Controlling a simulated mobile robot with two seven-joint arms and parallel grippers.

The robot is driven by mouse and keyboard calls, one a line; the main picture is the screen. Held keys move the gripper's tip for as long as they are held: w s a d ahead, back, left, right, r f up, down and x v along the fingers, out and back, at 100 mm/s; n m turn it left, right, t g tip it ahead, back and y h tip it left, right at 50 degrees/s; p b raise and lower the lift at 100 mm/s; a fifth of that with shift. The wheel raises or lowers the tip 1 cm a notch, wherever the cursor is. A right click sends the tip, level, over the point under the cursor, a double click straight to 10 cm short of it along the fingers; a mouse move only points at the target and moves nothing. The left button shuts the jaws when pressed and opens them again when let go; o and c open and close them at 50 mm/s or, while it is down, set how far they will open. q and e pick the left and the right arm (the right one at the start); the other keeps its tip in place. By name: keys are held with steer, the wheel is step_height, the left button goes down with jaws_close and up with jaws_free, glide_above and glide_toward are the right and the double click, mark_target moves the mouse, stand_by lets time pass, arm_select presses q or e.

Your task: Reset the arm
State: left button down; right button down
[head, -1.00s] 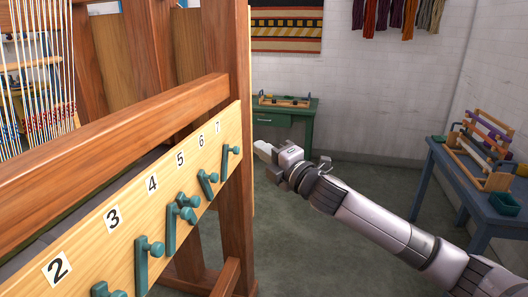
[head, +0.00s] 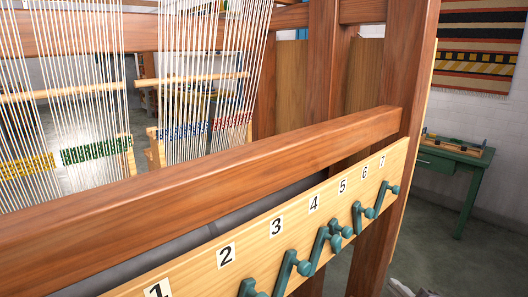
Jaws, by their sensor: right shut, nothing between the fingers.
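Only a small pale grey piece of my right gripper (head: 402,288) shows at the bottom edge of the head view, right of the loom's front post. It is shut and nothing shows in it. It is apart from the loom's handles, and the rest of the right arm is out of frame. My left gripper is not in view.
A wooden loom fills most of the view, with a thick front beam (head: 200,190) and a pale board (head: 205,278) numbered 1 to 7. Several green handles (head: 322,245) stick out from the board. A green table (head: 450,160) stands at the right, with open floor before it.

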steer(key=s+a+f+m+g, duration=0.1)
steer(key=s+a+f+m, duration=0.1)
steer(key=s+f+m, duration=0.2)
steer(key=s+a+f+m+g, duration=0.2)
steer(key=s+a+f+m, duration=0.1)
steer(key=s+f, duration=0.5)
steer(key=s+a+f+m+g, duration=0.2)
steer(key=s+f+m, duration=0.3)
steer(key=s, duration=0.5)
step_height(320, 180, down, 2)
steer(key=shift+a, duration=0.75)
